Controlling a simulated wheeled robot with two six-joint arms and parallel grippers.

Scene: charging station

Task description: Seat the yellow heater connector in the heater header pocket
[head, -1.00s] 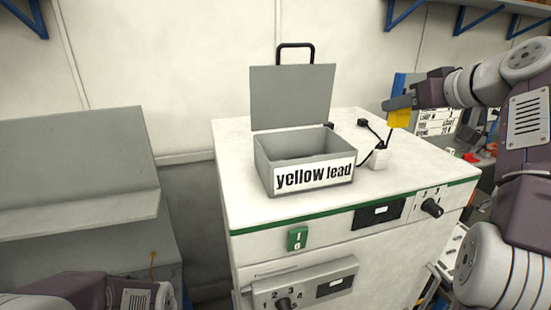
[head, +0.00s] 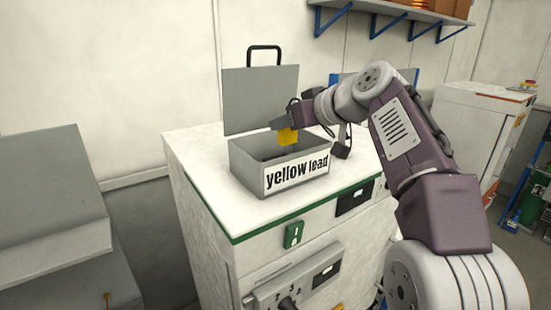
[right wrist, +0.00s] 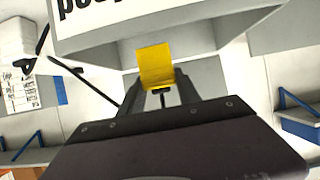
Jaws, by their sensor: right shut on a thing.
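My right gripper (head: 278,126) is shut on the yellow connector (head: 288,137). It holds it at the open grey box labelled "yellow lead" (head: 250,165), over the back right part of the opening, by the raised lid. In the right wrist view the yellow connector (right wrist: 156,66) sits between the fingertips, in front of the grey box wall (right wrist: 110,50). I cannot tell whether the connector touches the box. The box interior is mostly hidden. I cannot make out a heater header pocket. My left gripper is not in view.
The box stands on a white cabinet top (head: 205,165) with a green front edge. Its raised lid (head: 260,98) with a black handle stands behind. A black plug (head: 340,151) shows beside my right arm. A grey sloped unit (head: 45,190) stands at left.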

